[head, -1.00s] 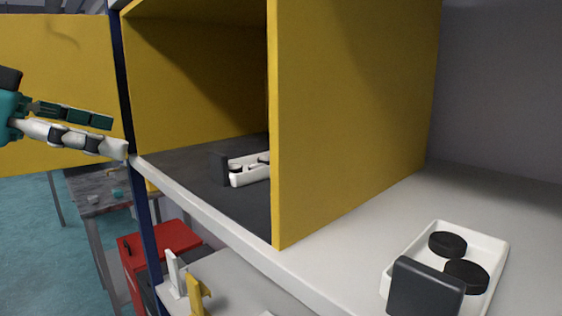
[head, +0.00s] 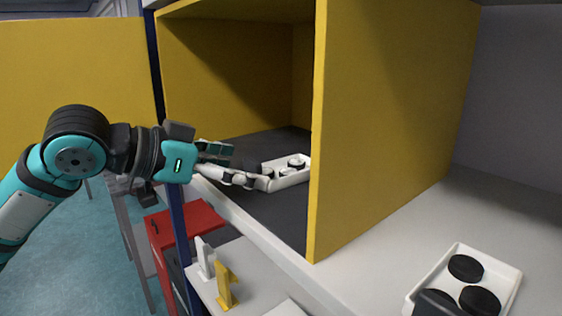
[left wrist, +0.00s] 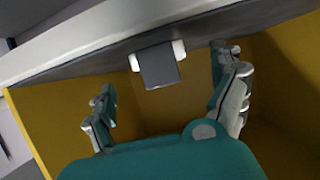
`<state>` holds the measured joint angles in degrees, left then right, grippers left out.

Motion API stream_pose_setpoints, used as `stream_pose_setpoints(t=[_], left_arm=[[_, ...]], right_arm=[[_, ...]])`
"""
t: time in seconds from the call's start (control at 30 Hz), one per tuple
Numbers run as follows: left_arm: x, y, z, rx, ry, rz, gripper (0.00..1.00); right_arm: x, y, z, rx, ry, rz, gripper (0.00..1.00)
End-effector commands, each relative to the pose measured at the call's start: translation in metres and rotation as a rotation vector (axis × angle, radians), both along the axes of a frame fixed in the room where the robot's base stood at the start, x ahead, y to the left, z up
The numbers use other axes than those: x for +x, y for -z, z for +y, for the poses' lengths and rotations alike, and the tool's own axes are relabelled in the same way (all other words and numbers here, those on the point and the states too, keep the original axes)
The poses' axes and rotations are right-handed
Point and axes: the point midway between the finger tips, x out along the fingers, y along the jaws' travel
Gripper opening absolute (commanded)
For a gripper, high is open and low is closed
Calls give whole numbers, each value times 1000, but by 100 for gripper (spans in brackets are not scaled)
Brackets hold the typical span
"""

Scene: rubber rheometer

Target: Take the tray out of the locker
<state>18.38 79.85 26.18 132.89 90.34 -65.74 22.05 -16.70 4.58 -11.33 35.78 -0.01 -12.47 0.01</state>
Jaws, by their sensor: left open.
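A white tray (head: 292,180) with several black discs lies on the dark floor of the yellow locker (head: 390,120). Its dark handle plate is hidden in the head view but shows in the left wrist view (left wrist: 158,67), with the tray's white ends (left wrist: 179,49) on either side. My left gripper (head: 250,166) is open at the locker's mouth, close to the handle end of the tray. In the left wrist view the handle plate appears between the spread fingers, ahead of the palm; no contact is visible. My right gripper is not in view.
Another white tray (head: 511,296) with black discs stands on the shelf at right, outside the locker wall. A yellow panel (head: 75,80) stands at left. Below are a red cabinet (head: 185,224) and white and yellow brackets (head: 227,288). A blue post (head: 170,130) flanks the opening.

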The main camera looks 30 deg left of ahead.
Motion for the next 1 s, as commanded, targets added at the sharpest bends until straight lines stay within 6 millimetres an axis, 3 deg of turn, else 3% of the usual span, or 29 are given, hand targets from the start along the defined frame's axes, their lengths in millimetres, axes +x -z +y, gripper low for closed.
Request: stream_pose_setpoints(t=[0.1, 0.4, 0.9, 1.0], left_arm=[[12, 2, -6, 3, -1, 3, 94], [17, 8, -8, 0, 0, -1, 94], [17, 7, -8, 0, 0, -1, 30], [17, 6, -8, 0, 0, -3, 26]], right_arm=[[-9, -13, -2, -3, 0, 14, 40], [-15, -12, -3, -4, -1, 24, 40], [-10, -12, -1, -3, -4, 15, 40], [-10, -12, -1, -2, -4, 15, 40]])
